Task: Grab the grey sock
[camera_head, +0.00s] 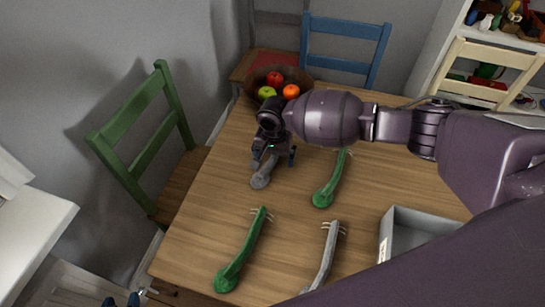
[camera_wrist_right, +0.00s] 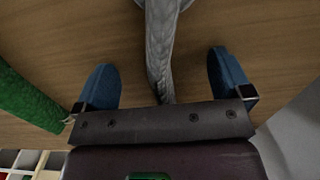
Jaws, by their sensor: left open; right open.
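A grey sock (camera_head: 261,180) lies on the table, directly under my right gripper (camera_head: 273,157); its far part is hidden by the gripper. In the right wrist view this grey knitted sock (camera_wrist_right: 160,45) runs between the two blue fingers of the right gripper (camera_wrist_right: 165,80), which are open with a gap on both sides. A second grey sock (camera_head: 327,257) lies nearer the front of the table, its lower end cut off by my arm. My left gripper (camera_head: 124,301) shows only as blue fingertips at the bottom left edge, away from the socks.
Green socks lie to the right (camera_head: 330,190) and front (camera_head: 243,252); one green sock (camera_wrist_right: 28,95) is also left in the wrist view. A grey box (camera_head: 392,232) stands at the right. A fruit bowl (camera_head: 304,78) is at the back. Green (camera_head: 133,108) and blue (camera_head: 345,28) chairs flank the table.

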